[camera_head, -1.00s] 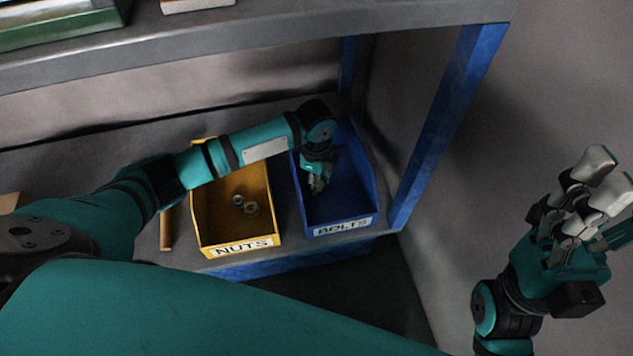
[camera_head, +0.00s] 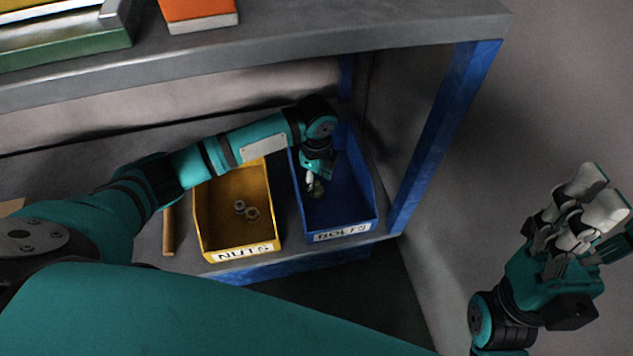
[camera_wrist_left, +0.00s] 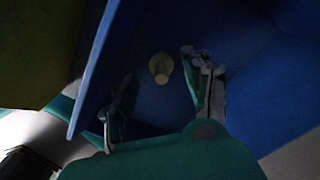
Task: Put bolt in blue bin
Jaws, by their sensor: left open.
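The blue bin (camera_head: 365,208) with the BOLTS label stands on the lower shelf, right of the yellow bin. My left gripper (camera_head: 315,187) points down inside the blue bin, near its left side. It also shows in the left wrist view (camera_wrist_left: 163,75), with its two fingers apart. A yellowish bolt (camera_wrist_left: 160,67) shows there between and beyond the fingertips, against the blue of the bin, and nothing grips it. In the head view the bolt is hard to make out by the fingers. My right gripper (camera_head: 590,205) is at the far right, away from the shelf, its fingers overlapping in view.
The yellow bin (camera_head: 206,232) labelled NUTS holds a few nuts (camera_head: 246,210). A wooden handle (camera_head: 168,231) lies left of it. A blue post (camera_head: 445,135) stands right of the bins.

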